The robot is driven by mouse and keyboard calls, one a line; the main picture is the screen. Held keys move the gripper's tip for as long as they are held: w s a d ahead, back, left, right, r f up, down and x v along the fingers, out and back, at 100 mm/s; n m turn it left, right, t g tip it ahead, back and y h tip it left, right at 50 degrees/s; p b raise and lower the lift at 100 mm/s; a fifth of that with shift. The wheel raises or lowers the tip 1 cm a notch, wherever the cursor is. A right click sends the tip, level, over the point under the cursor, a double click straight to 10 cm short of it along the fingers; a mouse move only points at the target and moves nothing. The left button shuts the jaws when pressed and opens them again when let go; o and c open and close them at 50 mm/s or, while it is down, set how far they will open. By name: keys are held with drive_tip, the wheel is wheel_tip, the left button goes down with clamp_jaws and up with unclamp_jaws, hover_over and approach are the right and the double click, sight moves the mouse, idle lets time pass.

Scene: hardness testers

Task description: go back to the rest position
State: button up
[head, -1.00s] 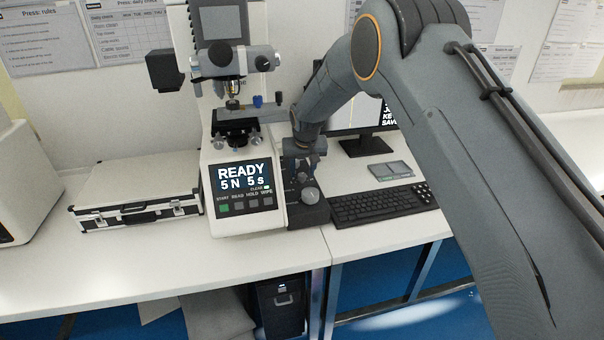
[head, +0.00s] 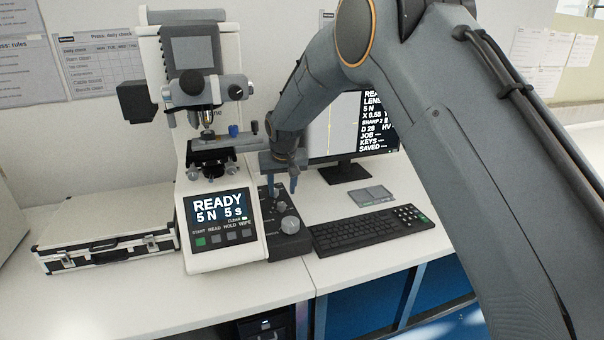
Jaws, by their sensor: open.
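My gripper (head: 282,188) hangs at the end of my arm, just right of the hardness tester (head: 212,190). Its two bluish fingers point down, apart and empty, above a dark control box (head: 288,240) with several knobs. Whether the fingertips touch a knob I cannot tell. The tester's screen (head: 219,207) reads READY, 5 N, 5 s. My arm crosses the right side of the view and covers part of the monitor.
A monitor (head: 345,130) stands behind the gripper. A keyboard (head: 372,229) and a small grey flat item (head: 371,195) lie to its right. A silver case (head: 105,240) lies left of the tester. Bench (head: 350,270) shows bare along its front.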

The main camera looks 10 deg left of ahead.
drive_tip(key=s+d+r+m, duration=0.1)
drive_tip(key=s+d, duration=0.2)
drive_tip(key=d, duration=0.6)
drive_tip(key=s+d+r+m+g+h, duration=0.1)
drive_tip(key=s+d, duration=0.3)
drive_tip(key=d, duration=0.5)
drive_tip(key=s+d+r+m, duration=0.1)
drive_tip(key=s+d, duration=0.2)
drive_tip(key=d, duration=0.6)
drive_tip(key=s+d+m, duration=0.1)
drive_tip(key=s+d, duration=0.7)
drive_tip(key=s, duration=0.3)
drive_tip(key=s+d+f+m+g, duration=0.1)
drive_tip(key=s+d, duration=0.7)
drive_tip(key=s, duration=0.3)
drive_tip(key=shift+s+d+f+g+h, duration=0.2)
drive_tip(key=shift+d+g+h, duration=0.1)
drive_tip(key=shift+h, duration=0.1)
